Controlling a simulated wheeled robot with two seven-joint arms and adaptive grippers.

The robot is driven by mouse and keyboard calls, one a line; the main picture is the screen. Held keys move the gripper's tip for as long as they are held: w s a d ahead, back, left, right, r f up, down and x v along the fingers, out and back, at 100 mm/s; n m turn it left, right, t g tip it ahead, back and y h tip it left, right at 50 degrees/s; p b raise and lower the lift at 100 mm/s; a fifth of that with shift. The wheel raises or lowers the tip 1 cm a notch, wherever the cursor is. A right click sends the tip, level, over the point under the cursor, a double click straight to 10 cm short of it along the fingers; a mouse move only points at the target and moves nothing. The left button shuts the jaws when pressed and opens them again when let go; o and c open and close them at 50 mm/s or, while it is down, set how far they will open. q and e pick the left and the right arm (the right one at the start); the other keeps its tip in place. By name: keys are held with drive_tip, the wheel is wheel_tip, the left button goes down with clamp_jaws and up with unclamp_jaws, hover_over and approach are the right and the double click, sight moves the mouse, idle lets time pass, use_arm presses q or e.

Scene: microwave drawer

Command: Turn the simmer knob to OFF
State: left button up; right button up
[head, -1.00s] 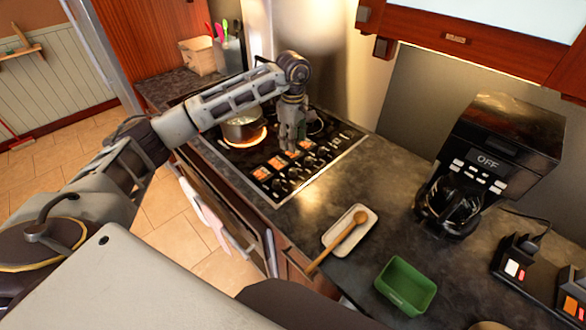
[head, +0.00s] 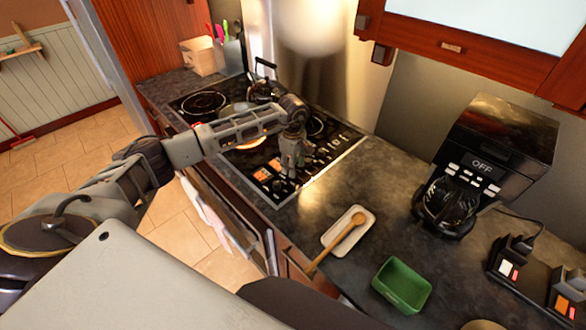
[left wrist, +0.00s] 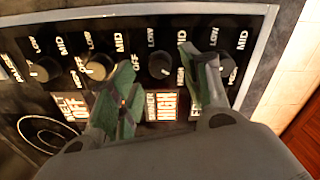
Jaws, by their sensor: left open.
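The simmer knob (left wrist: 160,65) is a dark round knob with a pale pointer mark, above an orange-and-white label reading HIGH (left wrist: 162,106) in the left wrist view. My left gripper (left wrist: 160,78) is open, with one green-padded finger on each side of this knob and its label. Gaps show between knob and fingers; I cannot tell their height difference. In the head view my left gripper (head: 290,168) points down over the stove's control panel (head: 318,168), hiding some knobs. My right gripper is not in view.
Neighbouring knobs (left wrist: 98,66) and (left wrist: 226,68) flank the simmer knob closely. A kettle (head: 262,90) stands behind. A spoon rest (head: 348,230) with a wooden spoon and a green dish (head: 402,285) are on the counter.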

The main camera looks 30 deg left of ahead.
use_arm(q)
drive_tip(key=shift+f, duration=1.45)
drive_tip(key=c, duration=1)
drive_tip(key=shift+c, duration=0.2)
